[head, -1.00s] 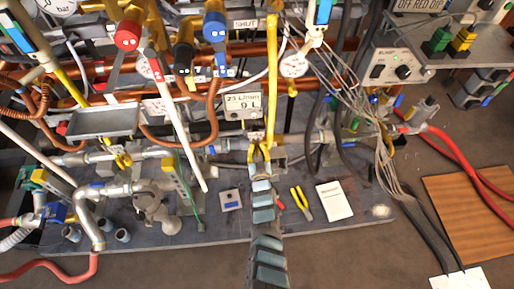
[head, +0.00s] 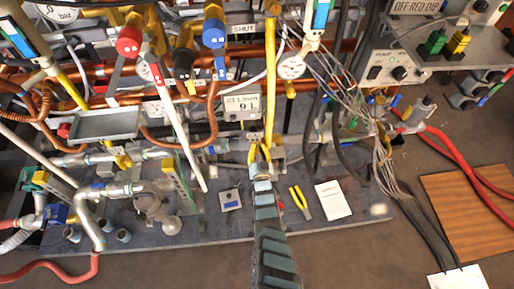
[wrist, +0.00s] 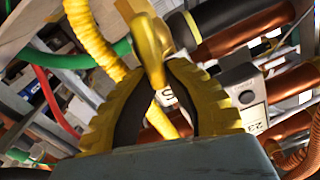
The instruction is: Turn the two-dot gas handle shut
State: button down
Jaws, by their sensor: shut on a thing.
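My gripper (head: 260,157) is at the lower end of the yellow gas line, in front of the pipework. In the wrist view my gripper's yellow fingers (wrist: 165,92) close on a smooth yellow handle (wrist: 150,45), which runs up from between the fingertips. A small pale plate (head: 254,139) shows just above the fingers in the head view. The fingers hide much of the handle's lower end, and I cannot make out its full turn angle.
A ribbed yellow hose (wrist: 92,35) runs close on the left. Red (head: 130,40) and blue (head: 214,34) valve heads hang above left. A grey cable bundle (head: 345,95) is to the right.

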jog(key=shift+d+f+m, duration=0.1)
jog(key=shift+d+m, duration=0.1)
jog(key=shift+m, duration=0.5)
jog(key=shift+d+f+m, duration=0.1)
jog(key=shift+d+m, duration=0.05)
jog(key=shift+m, duration=0.55)
jog(key=m, duration=0.3)
jog(key=f+m+b, duration=0.1)
jog(key=m, duration=0.2)
jog(key=d+m, duration=0.1)
jog(key=m, duration=0.2)
jog(key=shift+w+d+f, duration=0.1)
jog(key=shift+f, duration=0.2)
jog(key=shift+f+m, duration=0.2)
jog(key=shift+m, duration=0.6)
jog(key=shift+d, duration=0.1)
jog(key=c, duration=1.1)
grip_release()
jog(key=shift+o, duration=0.2)
jog(key=shift+r, duration=0.1)
